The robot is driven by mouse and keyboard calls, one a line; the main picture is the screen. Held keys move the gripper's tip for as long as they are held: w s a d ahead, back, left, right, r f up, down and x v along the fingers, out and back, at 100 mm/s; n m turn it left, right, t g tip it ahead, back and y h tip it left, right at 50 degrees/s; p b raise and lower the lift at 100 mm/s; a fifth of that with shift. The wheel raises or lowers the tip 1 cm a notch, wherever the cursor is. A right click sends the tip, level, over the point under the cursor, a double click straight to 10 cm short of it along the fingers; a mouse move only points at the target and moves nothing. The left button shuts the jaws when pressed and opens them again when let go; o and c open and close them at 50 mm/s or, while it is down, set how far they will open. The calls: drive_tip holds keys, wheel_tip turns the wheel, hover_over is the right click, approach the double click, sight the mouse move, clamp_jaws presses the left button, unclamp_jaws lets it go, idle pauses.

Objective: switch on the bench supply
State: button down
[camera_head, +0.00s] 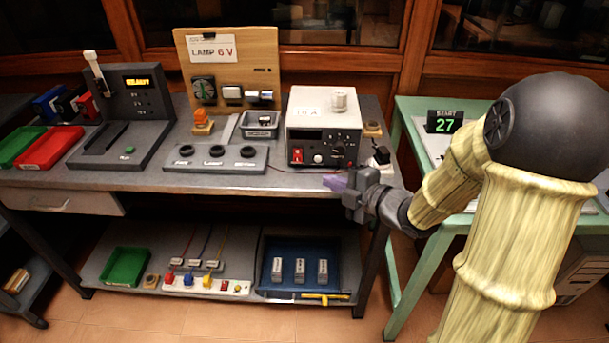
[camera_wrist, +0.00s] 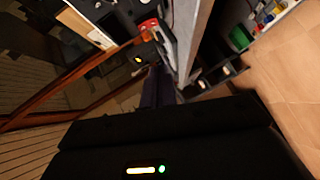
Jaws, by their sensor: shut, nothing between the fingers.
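The bench supply (camera_head: 306,121), a pale box with a dark front panel, stands at the right part of the grey workbench. A red rocker switch (camera_head: 297,156) sits at the lower left of its front, with knobs to the right. I cannot tell the switch's position. A white cylinder (camera_head: 339,99) stands on top. My gripper (camera_head: 329,182), with purple fingertips, is shut and empty in front of the bench's front edge, below and to the right of the switch, apart from it. In the wrist view the dark fingers (camera_wrist: 158,86) are together; I cannot make out the supply there.
A grey box with three round sockets (camera_head: 215,158) lies left of the supply. A wooden lamp board (camera_head: 262,50) stands behind. A small black block with a thin red lead (camera_head: 381,155) is at the right. A green table (camera_head: 409,130) stands right. The air before the bench is clear.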

sight(294, 160)
drive_tip(key=shift+w+a, duration=0.1)
drive_tip(key=shift+a, duration=0.05)
drive_tip(key=x, duration=1)
drive_tip(key=shift+w+b, duration=0.1)
drive_tip(key=shift+b, duration=0.3)
drive_tip(key=shift+w+f, duration=0.25)
drive_tip(key=shift+w, duration=0.35)
drive_tip(key=shift+w+f, duration=0.2)
drive_tip(key=shift+w, duration=0.35)
drive_tip(key=shift+w+d+f, duration=0.2)
drive_tip(key=shift+w+d, duration=0.05)
drive_tip(key=shift+w, duration=0.3)
drive_tip(key=shift+a+f+b, duration=0.1)
drive_tip(key=shift+f+b, duration=0.05)
drive_tip(key=shift+b, duration=0.35)
